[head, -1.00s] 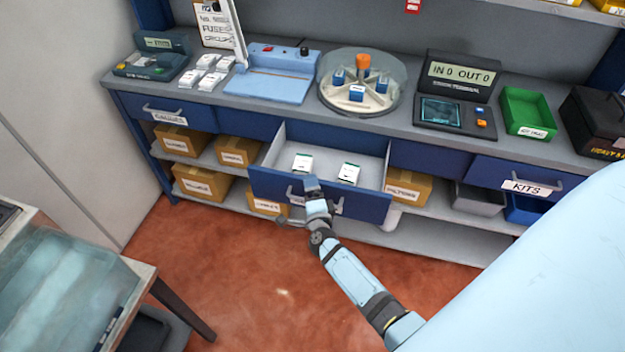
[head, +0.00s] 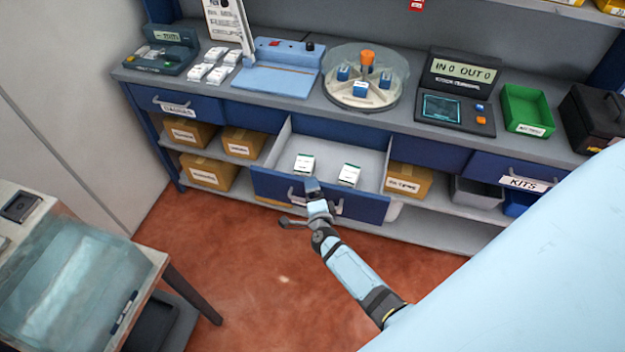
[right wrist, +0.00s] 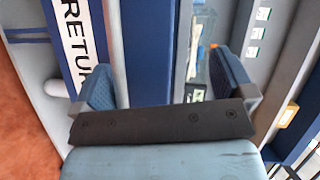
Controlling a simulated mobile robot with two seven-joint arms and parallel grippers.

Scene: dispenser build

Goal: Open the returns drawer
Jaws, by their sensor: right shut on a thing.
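The returns drawer (head: 265,185) is a blue-fronted grey drawer under the middle of the counter. It stands pulled out, with two white and green boxes (head: 304,164) (head: 349,174) inside. My right gripper (head: 313,190) is at the drawer front and shut on its handle. In the right wrist view the fingers of the right gripper (right wrist: 165,78) are on either side of the grey handle bar (right wrist: 115,45), beside a label (right wrist: 75,38) reading "RETU". The rest of the label is cut off. My left gripper is not in view.
Closed drawers, labelled gauges (head: 176,108) at left and kits (head: 522,183) at right, flank it. Cardboard boxes (head: 243,142) stand on the shelves below. A glass-topped table (head: 75,280) is at lower left. Red floor (head: 240,270) in front is clear.

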